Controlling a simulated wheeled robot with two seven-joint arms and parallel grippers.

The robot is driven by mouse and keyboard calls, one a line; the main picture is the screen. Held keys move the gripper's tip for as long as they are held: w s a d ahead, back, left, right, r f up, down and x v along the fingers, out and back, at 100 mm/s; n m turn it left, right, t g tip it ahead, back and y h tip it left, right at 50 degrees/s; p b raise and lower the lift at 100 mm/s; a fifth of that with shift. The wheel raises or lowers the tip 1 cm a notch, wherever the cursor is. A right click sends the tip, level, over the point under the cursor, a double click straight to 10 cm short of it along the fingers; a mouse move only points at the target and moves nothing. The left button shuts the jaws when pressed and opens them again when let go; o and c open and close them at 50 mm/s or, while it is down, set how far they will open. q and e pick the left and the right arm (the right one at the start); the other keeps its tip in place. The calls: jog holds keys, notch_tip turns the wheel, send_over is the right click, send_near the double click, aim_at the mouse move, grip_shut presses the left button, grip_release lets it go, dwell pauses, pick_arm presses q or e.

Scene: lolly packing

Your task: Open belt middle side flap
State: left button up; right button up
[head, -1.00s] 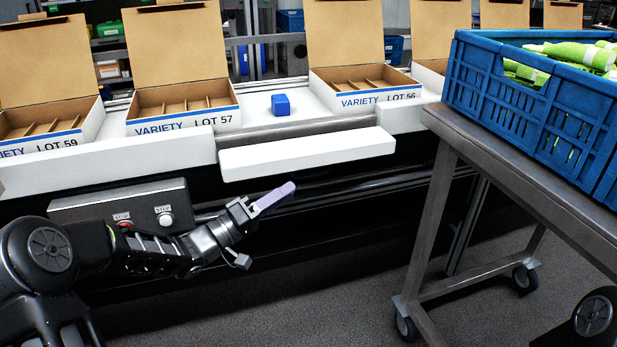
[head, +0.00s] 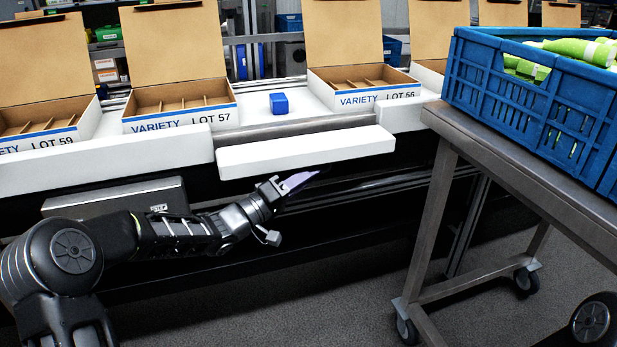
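The belt's middle side flap (head: 305,151) is a long white panel at the belt's front edge, between two white side walls. It sits a little in front of the grey rail (head: 290,129). My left gripper (head: 300,181) is just below the flap, with its lavender fingertip close to the flap's lower edge. Whether it touches the flap cannot be told. The fingers overlap in this view, so their gap is hidden. My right gripper is not in view.
Open cardboard boxes, including LOT 57 (head: 185,117) and LOT 56 (head: 366,97), stand on the belt with a blue block (head: 279,104) between them. A grey control box (head: 110,198) is below. A cart (head: 500,150) with blue crates (head: 520,100) stands at right.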

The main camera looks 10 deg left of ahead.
pick_arm(q)
jog(key=shift+c, duration=0.3)
grip_shut()
dwell(1.0)
